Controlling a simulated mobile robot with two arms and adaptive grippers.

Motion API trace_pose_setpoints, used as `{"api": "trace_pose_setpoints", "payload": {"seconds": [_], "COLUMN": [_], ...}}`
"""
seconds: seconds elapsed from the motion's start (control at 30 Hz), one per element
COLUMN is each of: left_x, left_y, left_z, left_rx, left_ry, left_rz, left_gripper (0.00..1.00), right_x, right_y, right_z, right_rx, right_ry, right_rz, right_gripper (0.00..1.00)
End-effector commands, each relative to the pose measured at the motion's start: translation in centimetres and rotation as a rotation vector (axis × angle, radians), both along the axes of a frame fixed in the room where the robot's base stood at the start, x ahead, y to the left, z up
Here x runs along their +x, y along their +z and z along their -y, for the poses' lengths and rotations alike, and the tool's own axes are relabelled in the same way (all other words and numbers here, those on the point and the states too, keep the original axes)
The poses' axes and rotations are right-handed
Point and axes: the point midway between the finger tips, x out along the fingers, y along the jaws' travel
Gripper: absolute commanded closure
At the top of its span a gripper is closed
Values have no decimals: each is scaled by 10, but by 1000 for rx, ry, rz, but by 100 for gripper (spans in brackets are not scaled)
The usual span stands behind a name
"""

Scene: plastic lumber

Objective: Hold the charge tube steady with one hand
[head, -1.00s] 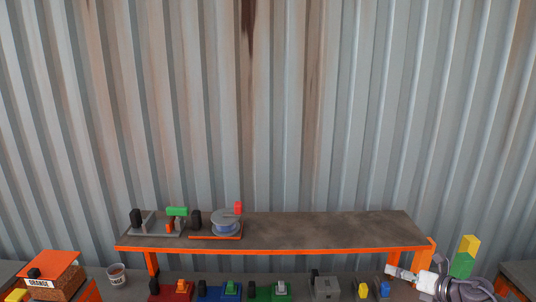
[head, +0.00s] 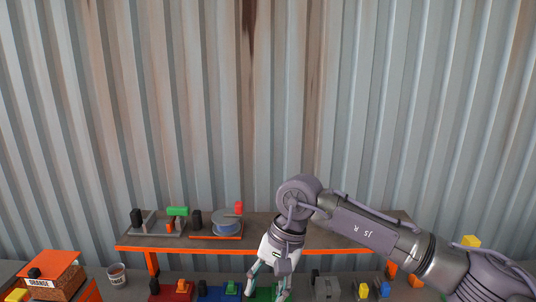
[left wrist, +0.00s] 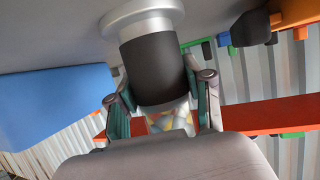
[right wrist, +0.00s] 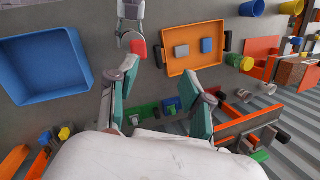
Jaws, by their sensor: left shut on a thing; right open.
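The charge tube (left wrist: 156,65) shows in the left wrist view as a cylinder with a broad black band, a pale grey flange and a clear section with coloured bits. My left gripper (left wrist: 162,92) is shut on it, a finger on each side. The flange lies against or near a grey surface; I cannot tell if it touches. The left gripper is out of the head view. My right gripper (head: 267,290) is open, low in front of the shelf. In the right wrist view the right gripper (right wrist: 163,75) has nothing between its fingers.
An orange tray (right wrist: 178,71) with a grey and a blue block and a blue tray (right wrist: 80,70) lie on the table. A raised shelf (head: 330,238) with orange edging carries several small fixtures.

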Motion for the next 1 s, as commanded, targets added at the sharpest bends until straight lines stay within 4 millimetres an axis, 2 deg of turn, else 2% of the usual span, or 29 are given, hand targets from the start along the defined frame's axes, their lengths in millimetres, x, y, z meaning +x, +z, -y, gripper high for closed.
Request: {"api": "trace_pose_setpoints", "payload": {"seconds": [0.03,0.13,0.27,0.37,1.0], "left_x": [0,0,0,0,0], "left_y": [-1,-1,-1,-1,-1], "left_z": [-1,-1,-1,0,0], "left_rx": [1,1,1,0,-1], "left_ry": [2,2,1,1,0], "left_rz": [-1,-1,-1,-1,-1], "left_gripper": [100,100,100,100,100], "right_x": [-6,-13,-16,-17,-17], "right_y": [8,18,23,19,-71], "right_z": [-2,0,3,4,4], "right_rx": [-73,-188,-263,-277,-271], "right_ry": [96,234,315,329,323], "right_rz": [55,127,167,172,166], "right_gripper": [50,50,50,50,50]}}
